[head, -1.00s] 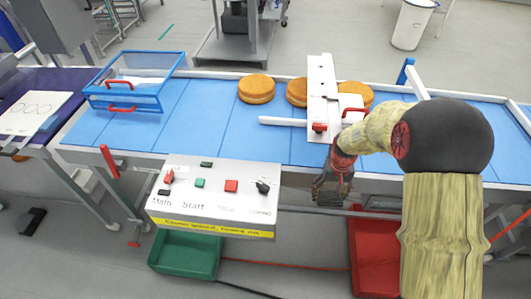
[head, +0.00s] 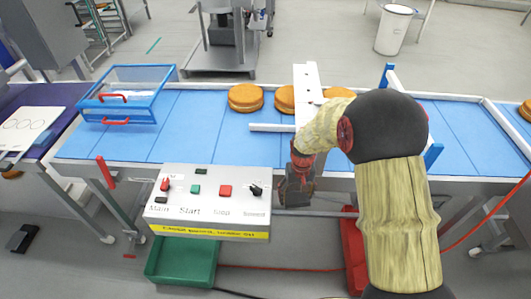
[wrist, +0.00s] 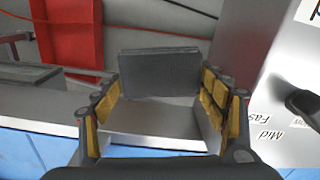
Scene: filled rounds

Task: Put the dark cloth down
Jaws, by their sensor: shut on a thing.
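My gripper (head: 296,200) hangs at the front edge of the conveyor, just right of the control box. It is shut on the dark cloth (wrist: 160,73), which shows in the wrist view as a flat, dark grey folded piece between the yellow-padded fingers. In the head view the cloth is a small dark patch at the fingertips, hard to tell from the gripper. It is held in the air, clear of the control box.
The control box (head: 205,228) with switches and buttons stands close to my gripper's left. A green crate (head: 182,262) and a red crate (head: 352,250) are on the floor below. Filled rounds (head: 245,97) lie on the blue belt (head: 190,130) beside a white guard (head: 308,85).

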